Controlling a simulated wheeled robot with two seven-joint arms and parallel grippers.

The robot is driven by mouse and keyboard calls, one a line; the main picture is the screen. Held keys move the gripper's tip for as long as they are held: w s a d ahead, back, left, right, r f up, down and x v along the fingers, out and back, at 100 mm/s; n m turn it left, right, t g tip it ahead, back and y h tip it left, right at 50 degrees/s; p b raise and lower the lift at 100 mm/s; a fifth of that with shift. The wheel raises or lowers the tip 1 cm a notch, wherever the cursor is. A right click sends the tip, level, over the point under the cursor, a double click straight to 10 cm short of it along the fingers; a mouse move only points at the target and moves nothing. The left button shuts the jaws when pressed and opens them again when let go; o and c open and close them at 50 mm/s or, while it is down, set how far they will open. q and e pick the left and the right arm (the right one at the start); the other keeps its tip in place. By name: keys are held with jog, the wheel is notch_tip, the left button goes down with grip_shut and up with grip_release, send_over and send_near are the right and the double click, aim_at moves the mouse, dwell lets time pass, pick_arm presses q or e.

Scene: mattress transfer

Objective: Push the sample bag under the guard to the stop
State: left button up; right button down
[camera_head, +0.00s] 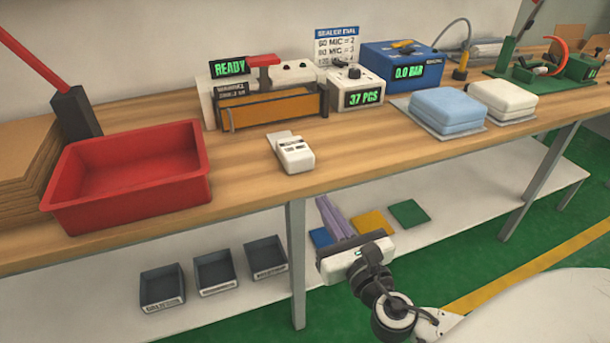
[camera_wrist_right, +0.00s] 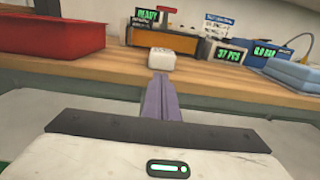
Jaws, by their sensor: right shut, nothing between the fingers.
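A small white packet with dark marks and a flat flap at its far end, which looks like the sample bag (camera_head: 292,153), lies on the bench near its front edge. It also shows in the right wrist view (camera_wrist_right: 162,60). Beyond it stands the sealer with an amber guard (camera_head: 270,106) across its front and a red handle (camera_head: 263,60). The bag is apart from the guard. I cannot make out the stop. My right gripper (camera_head: 323,203) is shut and empty, its purple fingers pointing toward the bag from in front of the bench, apart from it. My left gripper is out of view.
A red tray (camera_head: 75,216) stands left of the bag. A white counter box (camera_head: 350,88) and a blue box (camera_head: 398,66) stand right of the sealer. Blue and white folded pads (camera_head: 448,110) lie further right. Bare wood lies between bag and guard.

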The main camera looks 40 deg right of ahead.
aim_at(300, 166)
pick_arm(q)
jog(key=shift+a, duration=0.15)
pick_arm(e)
jog(key=x, duration=1.1)
jog(key=shift+w, duration=0.35)
